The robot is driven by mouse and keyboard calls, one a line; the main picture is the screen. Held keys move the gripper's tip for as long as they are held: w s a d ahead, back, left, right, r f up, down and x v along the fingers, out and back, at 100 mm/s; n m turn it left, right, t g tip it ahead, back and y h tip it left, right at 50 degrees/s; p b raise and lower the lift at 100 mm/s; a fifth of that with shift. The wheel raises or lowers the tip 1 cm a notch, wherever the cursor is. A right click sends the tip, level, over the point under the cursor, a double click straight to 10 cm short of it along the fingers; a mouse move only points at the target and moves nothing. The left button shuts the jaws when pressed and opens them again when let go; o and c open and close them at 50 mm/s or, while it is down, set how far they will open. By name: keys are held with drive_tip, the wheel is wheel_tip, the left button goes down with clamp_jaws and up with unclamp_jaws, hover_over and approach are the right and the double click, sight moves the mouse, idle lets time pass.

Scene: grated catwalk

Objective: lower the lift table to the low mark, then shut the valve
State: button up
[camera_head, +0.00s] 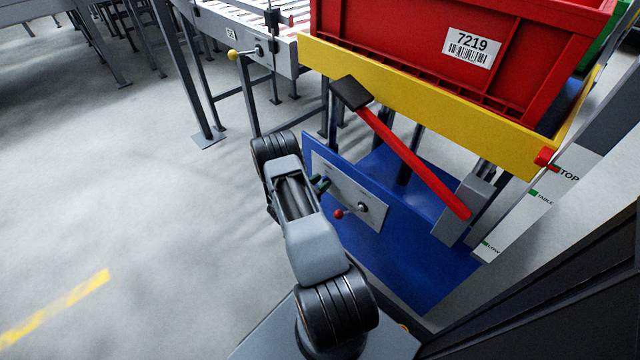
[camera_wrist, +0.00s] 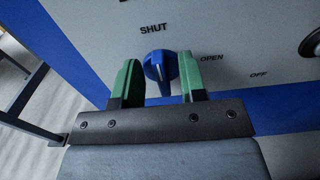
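The lift table's yellow deck (camera_head: 420,98) stands raised above its blue base (camera_head: 430,285). A red pointer (camera_head: 546,158) on the deck is at the TOP mark of the white scale (camera_head: 540,200), with the TABLE and LOW marks (camera_head: 486,244) below it. In the wrist view the blue valve knob (camera_wrist: 159,66) sits on the grey panel (camera_wrist: 225,28), below SHUT and left of OPEN; I cannot tell its exact setting. My gripper (camera_wrist: 159,80) is open, its green fingers on either side of the knob. In the head view my gripper (camera_head: 320,185) is at the panel's left end.
A red crate (camera_head: 400,45) labelled 7219 rides on the deck. A red bar (camera_head: 415,165) with a black end slants across the table's front. A red-knobbed lever (camera_head: 345,212) is on the panel, right of my gripper. A roller conveyor (camera_head: 235,30) stands behind.

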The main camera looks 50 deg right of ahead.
drive_tip(key=shift+c, duration=0.4)
clamp_jaws()
